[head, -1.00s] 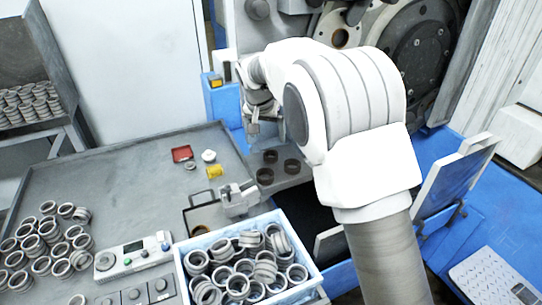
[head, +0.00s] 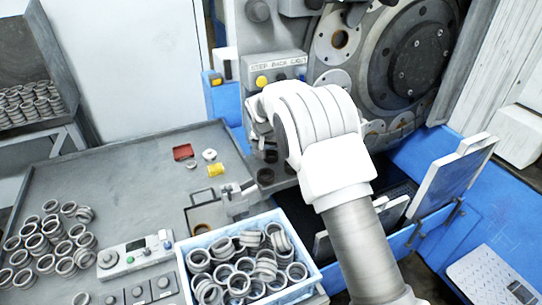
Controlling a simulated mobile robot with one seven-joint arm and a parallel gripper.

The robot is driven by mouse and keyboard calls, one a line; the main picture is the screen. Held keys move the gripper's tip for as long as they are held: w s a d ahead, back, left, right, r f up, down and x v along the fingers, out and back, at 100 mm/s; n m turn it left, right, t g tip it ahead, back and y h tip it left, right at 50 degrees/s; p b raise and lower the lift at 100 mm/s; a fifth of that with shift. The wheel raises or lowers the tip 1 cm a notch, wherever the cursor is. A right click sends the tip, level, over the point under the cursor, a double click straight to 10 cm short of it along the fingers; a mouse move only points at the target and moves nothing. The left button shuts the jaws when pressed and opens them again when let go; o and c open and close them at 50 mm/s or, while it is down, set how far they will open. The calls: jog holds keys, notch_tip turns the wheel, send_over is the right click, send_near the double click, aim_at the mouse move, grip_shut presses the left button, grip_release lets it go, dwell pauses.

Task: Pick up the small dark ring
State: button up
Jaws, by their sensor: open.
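Small dark rings stand on the grey plate right of the main table, below the machine. One dark ring (head: 265,176) shows at the front, and another (head: 270,156) is partly covered by my arm just behind it. My gripper (head: 261,141) is at the far end of the white arm, above and close to these rings. It is open, with its fingers small and partly hidden by the wrist. I cannot tell whether it touches a ring.
A blue-white crate (head: 186,277) of metal rings stands in front. Loose rings (head: 45,235) lie on the left of the table. The grinder (head: 410,60) rises behind.

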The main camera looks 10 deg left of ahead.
grip_shut()
dwell(0.4)
jog(key=shift+r, duration=0.15)
notch_tip(320, 180, up, 9)
jog(key=b, duration=0.2)
jog(key=s+d+b, duration=0.8)
jog(key=s+b, duration=0.1)
jog(key=s, duration=0.2)
jog(key=shift+d+r+b, duration=0.2)
jog(key=shift+r+b, duration=0.15)
jog(key=shift+r, duration=0.05)
jog(key=shift+s, duration=0.1)
